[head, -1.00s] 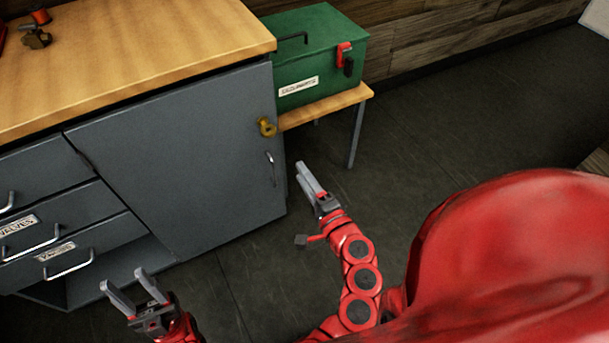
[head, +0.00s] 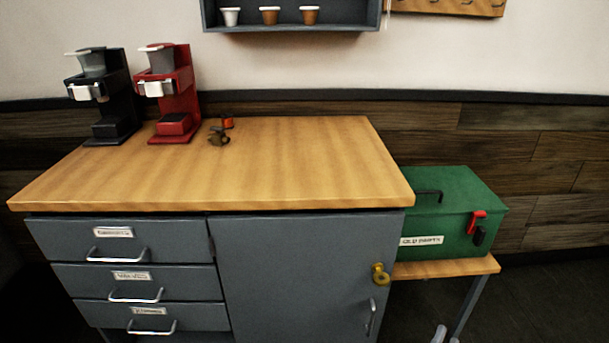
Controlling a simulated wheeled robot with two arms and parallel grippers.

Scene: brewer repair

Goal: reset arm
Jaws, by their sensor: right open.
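Only the pale fingertips of my right gripper (head: 444,335) show, at the bottom edge of the head view, right of the cabinet and below the small side table. The two tips stand apart, with nothing seen between them. The rest of my right arm is below the picture. My left gripper and left arm are out of view.
A grey cabinet (head: 290,275) has several labelled drawers and a wooden top, mostly bare. A black brewer (head: 120,105), a red brewer (head: 180,95) and small parts (head: 219,136) stand at its back left. A green toolbox (head: 465,205) rests on the side table (head: 440,268).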

